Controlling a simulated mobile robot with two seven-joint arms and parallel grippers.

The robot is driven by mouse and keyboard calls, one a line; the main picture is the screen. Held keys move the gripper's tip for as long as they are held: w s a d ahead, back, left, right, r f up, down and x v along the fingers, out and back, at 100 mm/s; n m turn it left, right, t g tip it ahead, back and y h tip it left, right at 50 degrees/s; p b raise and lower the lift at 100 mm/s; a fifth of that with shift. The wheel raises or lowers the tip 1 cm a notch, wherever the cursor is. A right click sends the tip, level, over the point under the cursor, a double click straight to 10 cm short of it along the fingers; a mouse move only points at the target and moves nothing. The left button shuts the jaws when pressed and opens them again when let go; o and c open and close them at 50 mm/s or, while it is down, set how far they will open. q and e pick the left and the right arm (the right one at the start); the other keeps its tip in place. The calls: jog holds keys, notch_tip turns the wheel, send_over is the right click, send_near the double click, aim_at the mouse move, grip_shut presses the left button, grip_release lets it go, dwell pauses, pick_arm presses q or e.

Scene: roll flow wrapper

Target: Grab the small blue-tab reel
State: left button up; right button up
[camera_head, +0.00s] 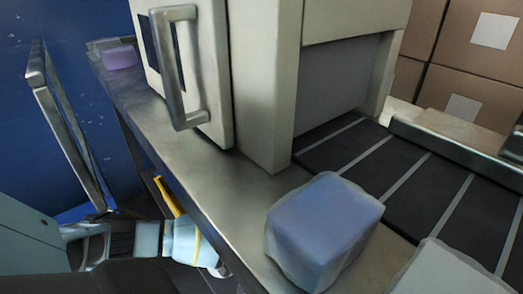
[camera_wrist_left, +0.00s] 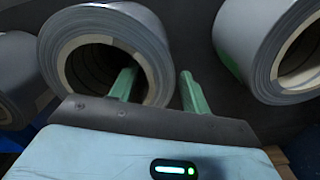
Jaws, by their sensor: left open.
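In the left wrist view, my left gripper (camera_wrist_left: 157,74) is open with two green fingers. A grey film reel (camera_wrist_left: 150,42) with a pale core lies in front of it. The left finger shows across the reel's hollow core and the right finger is just outside its right side; contact cannot be told. A second grey reel (camera_wrist_left: 239,30) at the right has a green patch on its side. A third reel (camera_wrist_left: 12,60) is cut off at the left. I see no blue tab on any reel. In the head view the fingers are hidden below the metal counter.
In the head view the metal counter (camera_head: 190,130) runs beside my left arm. A cream machine (camera_head: 265,80) with a door handle stands on it. A wrapped blue-purple block (camera_head: 320,225) sits near the dark conveyor (camera_head: 390,170). A purple block (camera_head: 120,56) lies at the far end.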

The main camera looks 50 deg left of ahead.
pick_arm(q)
notch_tip(320, 180, down, 2)
jog(key=shift+f+b, duration=0.25)
jog(key=shift+b, duration=0.15)
jog(key=shift+r, duration=0.2)
grip_shut()
